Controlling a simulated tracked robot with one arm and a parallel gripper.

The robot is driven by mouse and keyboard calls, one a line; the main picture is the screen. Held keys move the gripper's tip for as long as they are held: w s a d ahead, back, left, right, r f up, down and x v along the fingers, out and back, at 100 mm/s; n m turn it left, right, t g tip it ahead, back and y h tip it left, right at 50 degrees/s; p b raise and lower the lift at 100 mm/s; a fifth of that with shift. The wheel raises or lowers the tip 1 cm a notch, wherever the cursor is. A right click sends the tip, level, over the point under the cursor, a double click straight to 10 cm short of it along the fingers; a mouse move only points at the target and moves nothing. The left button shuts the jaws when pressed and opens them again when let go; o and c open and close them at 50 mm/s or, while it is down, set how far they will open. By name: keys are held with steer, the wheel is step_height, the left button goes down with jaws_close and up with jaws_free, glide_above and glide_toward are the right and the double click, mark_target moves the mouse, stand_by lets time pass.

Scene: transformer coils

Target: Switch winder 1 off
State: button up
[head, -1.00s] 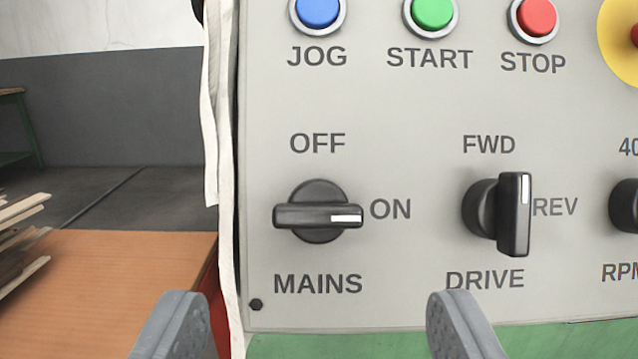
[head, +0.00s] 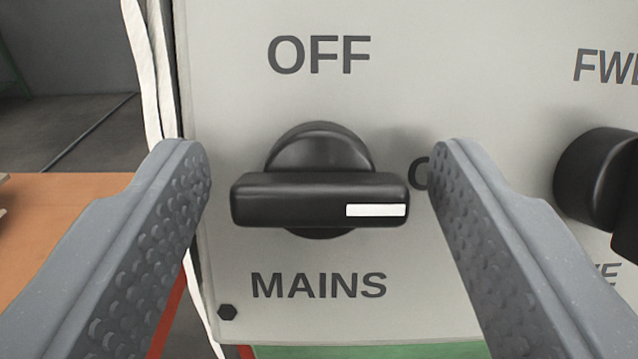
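The black MAINS rotary switch (head: 290,203) sits on the grey control panel (head: 480,90). Its bar handle lies horizontal, with the white mark (head: 376,210) at the right end, toward the ON label. The ON label is mostly hidden behind my right finger. The OFF label (head: 319,55) is above the switch and the MAINS label (head: 318,285) below it. My gripper (head: 318,180) is open, with one finger to the left and one to the right of the handle. A gap shows on both sides, so I see no contact.
The DRIVE knob (head: 597,178) stands out from the panel at the right, close to my right finger, partly cut off. White strips (head: 150,75) hang along the panel's left edge. An orange-brown board surface (head: 65,215) lies at the left.

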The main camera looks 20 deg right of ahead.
steer(key=c, duration=0.8)
steer(key=shift+n, duration=0.3)
steer(key=n+y+p, duration=0.2)
steer(key=n, duration=0.2)
steer(key=shift+d+r, duration=0.1)
steer(key=shift+d, duration=0.05)
steer(key=n+y+p, duration=0.1)
steer(key=n, duration=0.2)
steer(key=n+y+p, duration=0.1)
steer(key=n, duration=0.3)
steer(key=shift+g+y, duration=0.3)
steer(key=shift+y, duration=0.1)
steer(key=n+g+p, duration=0.1)
steer(key=n, duration=0.2)
steer(key=n+y+p, duration=0.1)
steer(key=n, duration=0.2)
steer(key=shift+r+g+y, duration=0.15)
steer(key=shift+g+y, duration=0.15)
steer(key=shift+g, duration=0.1)
steer(key=shift+n+g+p, duration=0.6)
steer(key=shift+n+p, duration=0.2)
steer(key=shift+n, duration=0.8)
steer(key=shift+f, duration=0.25)
